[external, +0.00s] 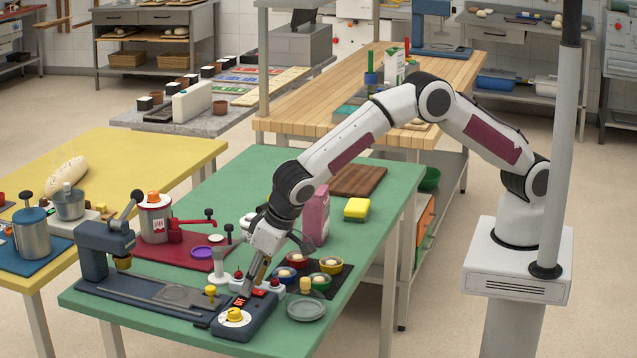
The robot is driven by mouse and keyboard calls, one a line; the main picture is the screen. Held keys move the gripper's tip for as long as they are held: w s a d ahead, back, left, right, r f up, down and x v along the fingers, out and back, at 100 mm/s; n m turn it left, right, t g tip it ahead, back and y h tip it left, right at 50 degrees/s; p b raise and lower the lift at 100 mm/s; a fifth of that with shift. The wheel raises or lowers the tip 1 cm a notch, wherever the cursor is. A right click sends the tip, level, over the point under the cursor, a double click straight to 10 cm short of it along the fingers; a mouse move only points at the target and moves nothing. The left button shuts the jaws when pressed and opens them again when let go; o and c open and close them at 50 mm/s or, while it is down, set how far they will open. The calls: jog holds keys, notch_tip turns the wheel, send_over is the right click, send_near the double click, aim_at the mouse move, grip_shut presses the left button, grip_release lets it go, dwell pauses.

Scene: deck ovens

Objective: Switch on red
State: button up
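A dark blue machine (205,305) with a long flat base lies along the front of the green table. Near its right end are a small red patch (240,301) with light marks and another small red part (258,293); which is a switch is too small to tell. A yellow knob (234,315) on a white disc sits in front of them. My gripper (251,289) points down right at these red parts, its tips very close to or touching the machine. The fingers look close together, but any gap and any contact are hidden by the angle.
Several coloured bowls (330,266) sit to the right, with a grey plate (306,308) in front. A pink carton (315,216) and yellow sponge (356,209) stand behind.

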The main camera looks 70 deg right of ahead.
grip_shut()
jog(key=shift+w+d+g, duration=0.1)
jog(key=shift+w+g, duration=0.1)
jog(key=shift+g, duration=0.4)
dwell(0.4)
grip_release()
